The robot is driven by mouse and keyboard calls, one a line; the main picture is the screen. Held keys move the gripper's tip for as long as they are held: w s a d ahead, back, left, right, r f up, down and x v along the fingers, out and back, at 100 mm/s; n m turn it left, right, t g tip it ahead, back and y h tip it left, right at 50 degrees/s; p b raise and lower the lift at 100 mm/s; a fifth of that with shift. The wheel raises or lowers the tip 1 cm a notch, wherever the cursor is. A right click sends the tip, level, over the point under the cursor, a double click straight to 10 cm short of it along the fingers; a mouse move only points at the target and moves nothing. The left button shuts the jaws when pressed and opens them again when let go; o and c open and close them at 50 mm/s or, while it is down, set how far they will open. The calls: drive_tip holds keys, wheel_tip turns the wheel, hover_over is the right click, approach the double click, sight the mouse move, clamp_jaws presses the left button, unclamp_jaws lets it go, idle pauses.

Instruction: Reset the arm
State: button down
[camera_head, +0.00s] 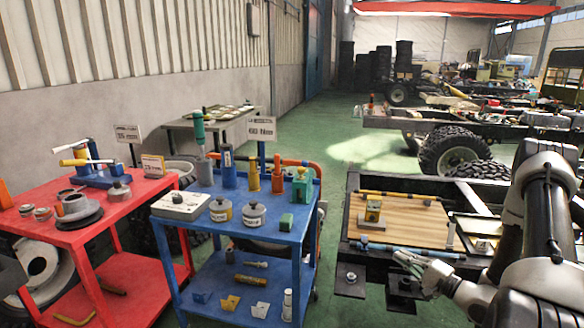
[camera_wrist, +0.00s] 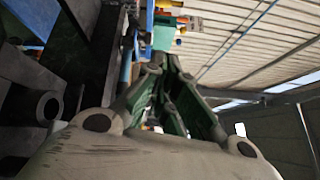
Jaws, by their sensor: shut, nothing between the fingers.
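My arm comes in from the right edge of the head view, dark and grey, and reaches left over the chassis frame. My gripper (camera_head: 407,260) is at the near edge of the chassis frame (camera_head: 352,215), beside the wooden board (camera_head: 410,228). In the wrist view my gripper (camera_wrist: 165,68) points up the picture with its dark fingers together and nothing held between them. The view is tilted, with the ceiling at the right. Whether the gripper touches the frame or the blue-grey bar near it cannot be told.
A blue cart (camera_head: 302,243) with bottles, cans and tools stands left of the chassis. A red cart (camera_head: 127,205) is further left. Wheels (camera_head: 450,150) and other chassis stand behind. Green floor (camera_head: 300,135) is open in the middle.

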drive_tip(key=s+a+f+m+g+y, duration=0.1)
drive_tip(key=s+a+g+y, duration=0.25)
drive_tip(key=s, duration=0.35)
drive_tip(key=s+a+r+n+g+h, duration=0.1)
drive_tip(key=s+r+n+g, duration=0.1)
drive_tip(key=s+r+g, duration=0.4)
drive_tip(key=s+r+n+g+h, duration=0.2)
drive_tip(key=s+r+g, duration=0.2)
drive_tip(key=s+g, duration=0.4)
drive_tip(key=s+d+r+n+t+h, duration=0.1)
drive_tip(key=s+d+r+n+h, duration=0.2)
drive_tip(key=r+h, duration=0.25)
drive_tip(key=s+d+r+n+h, duration=0.2)
drive_tip(key=d+r+n+h, duration=0.15)
drive_tip(key=r, duration=0.35)
drive_tip(key=s+a+r+n+t+h, duration=0.1)
drive_tip(key=a+r+n+t+h, duration=0.1)
drive_tip(key=r+t, duration=0.4)
wheel_tip(320, 180, up, 5)
drive_tip(key=shift+s+a+r+n, duration=0.15)
drive_tip(key=shift+a+r+n, duration=0.05)
drive_tip(key=shift+a+n, duration=0.45)
